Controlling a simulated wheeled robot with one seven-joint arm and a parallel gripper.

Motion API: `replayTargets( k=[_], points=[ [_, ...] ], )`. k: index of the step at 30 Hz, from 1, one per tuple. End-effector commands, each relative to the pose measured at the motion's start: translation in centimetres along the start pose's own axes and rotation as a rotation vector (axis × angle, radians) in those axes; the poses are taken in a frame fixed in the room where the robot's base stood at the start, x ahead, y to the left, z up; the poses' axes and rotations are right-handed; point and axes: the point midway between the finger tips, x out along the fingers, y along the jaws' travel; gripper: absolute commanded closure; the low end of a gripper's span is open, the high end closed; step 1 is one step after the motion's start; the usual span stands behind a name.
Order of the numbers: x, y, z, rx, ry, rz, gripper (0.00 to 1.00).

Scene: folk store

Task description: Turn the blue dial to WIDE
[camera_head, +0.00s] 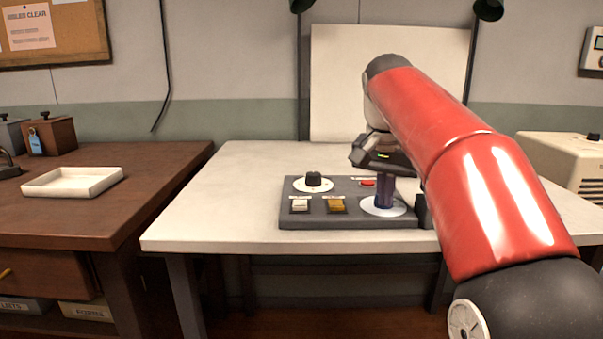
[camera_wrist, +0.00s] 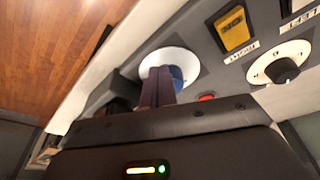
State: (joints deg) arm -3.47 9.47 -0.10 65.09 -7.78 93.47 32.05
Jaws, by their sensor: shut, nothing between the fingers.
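The blue dial (camera_wrist: 177,74) shows in the wrist view as a blue knob on a round white plate, partly hidden behind my fingers. In the head view its white plate (camera_head: 370,209) lies at the right front of the dark control panel (camera_head: 350,220). My gripper (camera_head: 384,200) points straight down over this plate, and the fingers are shut with nothing between them. In the wrist view the fingertips of my gripper (camera_wrist: 160,72) overlap the knob; I cannot tell whether they touch it. The dial's markings and its pointer setting cannot be read.
The panel also carries a black knob on a white plate (camera_head: 313,180), a red button (camera_head: 368,183), a white switch (camera_head: 299,205) and a yellow switch (camera_head: 336,205). The pale table (camera_head: 230,205) is clear left of the panel. A white tray (camera_head: 75,182) sits on the brown desk.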

Motion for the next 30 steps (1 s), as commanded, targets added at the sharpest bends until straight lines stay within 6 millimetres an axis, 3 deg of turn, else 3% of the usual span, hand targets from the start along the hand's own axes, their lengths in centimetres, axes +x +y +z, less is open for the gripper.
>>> replayTargets(
  k=[30],
  points=[
    [-0.56, 0.61, 0.30, 0.003, 0.006, -0.001, 1.00]
  ],
)
